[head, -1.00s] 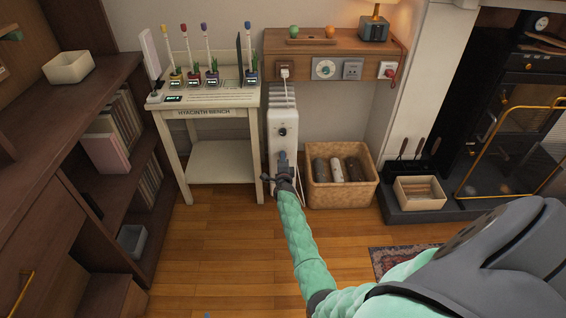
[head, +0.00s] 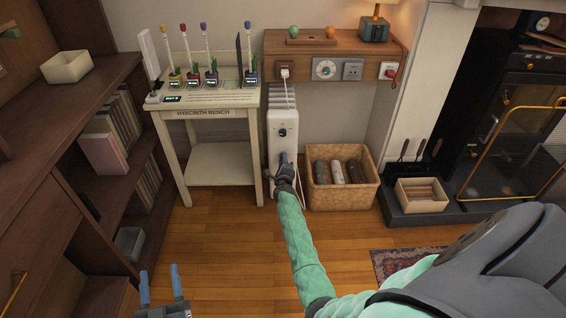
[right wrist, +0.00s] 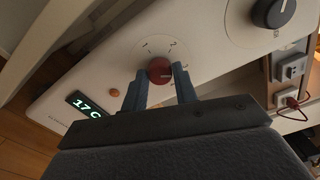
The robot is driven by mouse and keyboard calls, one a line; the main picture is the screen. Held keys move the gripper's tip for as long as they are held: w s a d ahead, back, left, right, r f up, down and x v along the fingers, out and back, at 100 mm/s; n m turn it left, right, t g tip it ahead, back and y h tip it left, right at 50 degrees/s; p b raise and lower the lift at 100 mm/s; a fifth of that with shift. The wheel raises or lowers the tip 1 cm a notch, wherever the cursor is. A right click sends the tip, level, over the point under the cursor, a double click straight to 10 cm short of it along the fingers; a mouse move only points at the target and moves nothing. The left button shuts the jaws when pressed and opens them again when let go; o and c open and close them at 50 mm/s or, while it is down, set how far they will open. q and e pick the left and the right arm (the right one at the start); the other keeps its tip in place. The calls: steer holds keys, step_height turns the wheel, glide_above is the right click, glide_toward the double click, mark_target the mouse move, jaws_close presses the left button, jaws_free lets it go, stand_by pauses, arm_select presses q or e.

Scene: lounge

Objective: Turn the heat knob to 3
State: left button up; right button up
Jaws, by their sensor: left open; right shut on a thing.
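The white heater (head: 280,119) stands between the bench and the basket. In the right wrist view its panel shows a red knob (right wrist: 160,70) with a pale pointer line towards the picture's right and small dial marks around it, too small to read surely. My right gripper (right wrist: 158,78) is shut on the red knob, one finger on each side. In the head view my right gripper (head: 285,160) is at the heater's front and hides that knob. A larger black knob (right wrist: 272,12) sits apart from it. My left gripper (head: 160,282) is open and empty at the bottom edge.
A lit display (right wrist: 85,105) on the heater reads 17 C. The hyacinth bench (head: 220,112) stands left of the heater, a wicker basket (head: 342,198) right of it. A dark shelf unit (head: 104,195) lines the left. Wooden floor (head: 226,250) is clear in front.

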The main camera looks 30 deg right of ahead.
steer(key=shift+f, duration=0.1)
steer(key=o, duration=1)
steer(key=shift+c, duration=0.2)
arm_select(q)
step_height(320, 180, down, 13)
steer(key=g+y+p, duration=0.1)
steer(key=g, duration=0.3)
steer(key=shift+s+d+r, duration=0.2)
steer(key=shift+s+d, duration=0.05)
steer(key=shift+s, duration=0.2)
arm_select(e)
steer(key=v, duration=0.8)
steer(key=shift+d, duration=0.15)
